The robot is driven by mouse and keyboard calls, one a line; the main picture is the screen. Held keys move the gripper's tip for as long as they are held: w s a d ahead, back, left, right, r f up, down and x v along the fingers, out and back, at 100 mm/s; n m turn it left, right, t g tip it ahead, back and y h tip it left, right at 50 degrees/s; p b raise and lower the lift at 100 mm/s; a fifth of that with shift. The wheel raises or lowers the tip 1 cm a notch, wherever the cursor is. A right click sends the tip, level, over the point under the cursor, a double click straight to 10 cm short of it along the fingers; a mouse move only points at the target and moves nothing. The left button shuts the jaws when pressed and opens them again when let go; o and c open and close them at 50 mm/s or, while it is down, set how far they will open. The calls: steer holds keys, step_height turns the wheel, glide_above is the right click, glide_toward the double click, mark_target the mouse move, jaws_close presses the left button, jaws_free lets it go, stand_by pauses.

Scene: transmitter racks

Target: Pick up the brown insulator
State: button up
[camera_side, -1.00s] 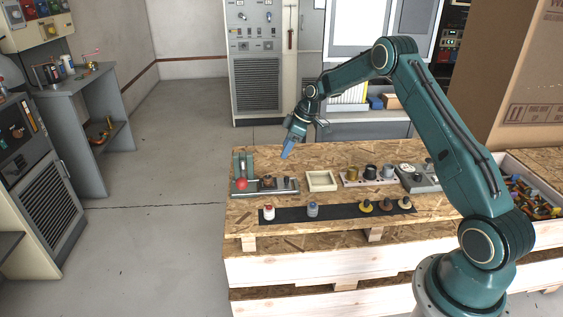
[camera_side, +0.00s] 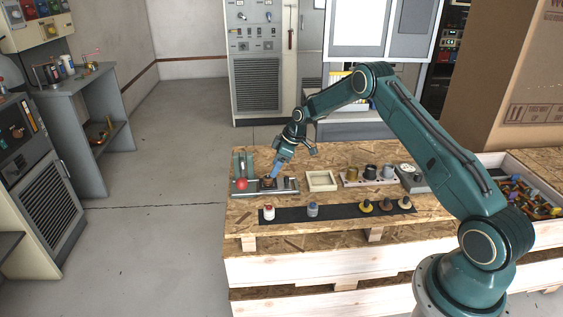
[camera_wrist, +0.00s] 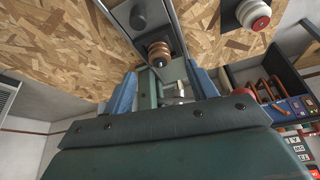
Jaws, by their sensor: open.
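The brown insulator (camera_wrist: 158,50) is ribbed and stands on a grey metal fixture (camera_wrist: 140,12) in the wrist view. In the side view the brown insulator (camera_side: 268,182) is small on the fixture (camera_side: 290,187), partly hidden by my gripper. My gripper (camera_side: 273,175) points down over it from its back right. In the wrist view my gripper (camera_wrist: 163,82) has its two blue fingers wide apart, with nothing held between them. The insulator appears beyond the gap between the fingertips. Whether the fingertips touch it cannot be told.
A red ball knob (camera_side: 241,184) and a green upright (camera_side: 243,163) stand at the fixture's left. A dark strip (camera_side: 338,211) in front carries several small knobbed pieces. A cup rack (camera_side: 369,178) stands further right.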

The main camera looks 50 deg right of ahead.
mark_target(268, 176)
steer(key=shift+f, duration=0.15)
steer(key=shift+w+x, duration=0.15)
steer(key=shift+x, duration=1.1)
steer(key=shift+w+x, duration=0.15)
steer(key=shift+x, duration=1.15)
steer(key=shift+a, duration=0.1)
steer(key=shift+c, duration=0.3)
steer(key=c, duration=1.1)
steer(key=shift+r, duration=0.25)
steer(key=shift+c, duration=0.2)
step_height(268, 176, up, 20)
steer(key=shift+f, duration=0.1)
